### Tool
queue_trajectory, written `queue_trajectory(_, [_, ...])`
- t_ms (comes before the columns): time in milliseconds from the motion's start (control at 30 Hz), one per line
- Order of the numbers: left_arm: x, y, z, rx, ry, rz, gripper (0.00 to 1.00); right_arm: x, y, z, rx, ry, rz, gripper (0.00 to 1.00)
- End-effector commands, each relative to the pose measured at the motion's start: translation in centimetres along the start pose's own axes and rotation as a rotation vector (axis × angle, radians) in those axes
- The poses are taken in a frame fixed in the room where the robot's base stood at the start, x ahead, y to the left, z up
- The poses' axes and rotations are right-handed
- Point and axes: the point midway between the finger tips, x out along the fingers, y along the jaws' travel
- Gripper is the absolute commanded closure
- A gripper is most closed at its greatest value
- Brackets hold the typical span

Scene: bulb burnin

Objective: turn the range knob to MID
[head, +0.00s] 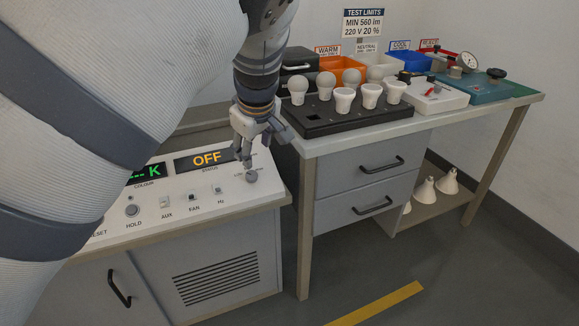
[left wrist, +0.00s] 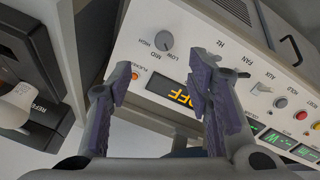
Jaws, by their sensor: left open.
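The range knob (left wrist: 164,40) is a small round grey knob on the white panel, with LOW, MID and HIGH printed around it in the left wrist view. Its pointer is too small to read surely. In the head view the knob (head: 251,176) sits at the panel's right end. My left gripper (head: 247,158) hangs just above it, fingers pointing down. In the left wrist view my left gripper (left wrist: 163,75) is open, with its two purple-padded fingers apart and nothing between them. The knob shows beyond the fingertips, and contact is not seen. My right gripper is not in view.
The display reading OFF (head: 207,158) lies beside the knob, with AUX, FAN and Hz switches (head: 217,190) in front. A black bulb rack (head: 330,123) with several white bulbs stands on the bench at right. Coloured bins (head: 342,72) stand behind.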

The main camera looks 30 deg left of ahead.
Motion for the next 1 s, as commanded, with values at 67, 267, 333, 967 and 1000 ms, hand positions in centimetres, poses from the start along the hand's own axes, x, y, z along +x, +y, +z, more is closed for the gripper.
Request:
queue_trajectory(67, [1.2, -0.1, 0.1, -0.002, -0.003, -0.004, 0.54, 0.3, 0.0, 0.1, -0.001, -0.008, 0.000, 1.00])
queue_trajectory(267, [6.5, -0.3, 0.2, 0.001, -0.004, -0.008, 0.54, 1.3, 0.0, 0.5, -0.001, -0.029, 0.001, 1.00])
queue_trajectory(333, [8.2, -0.3, 0.2, 0.001, -0.004, -0.007, 0.54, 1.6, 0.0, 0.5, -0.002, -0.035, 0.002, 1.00])
queue_trajectory(967, [11.8, -0.1, 0.0, 0.002, -0.001, -0.001, 0.74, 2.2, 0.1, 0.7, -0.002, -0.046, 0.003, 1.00])
queue_trajectory(1000, [11.8, -0.1, 0.0, 0.002, -0.001, -0.001, 0.83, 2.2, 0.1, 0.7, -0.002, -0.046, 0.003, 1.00])
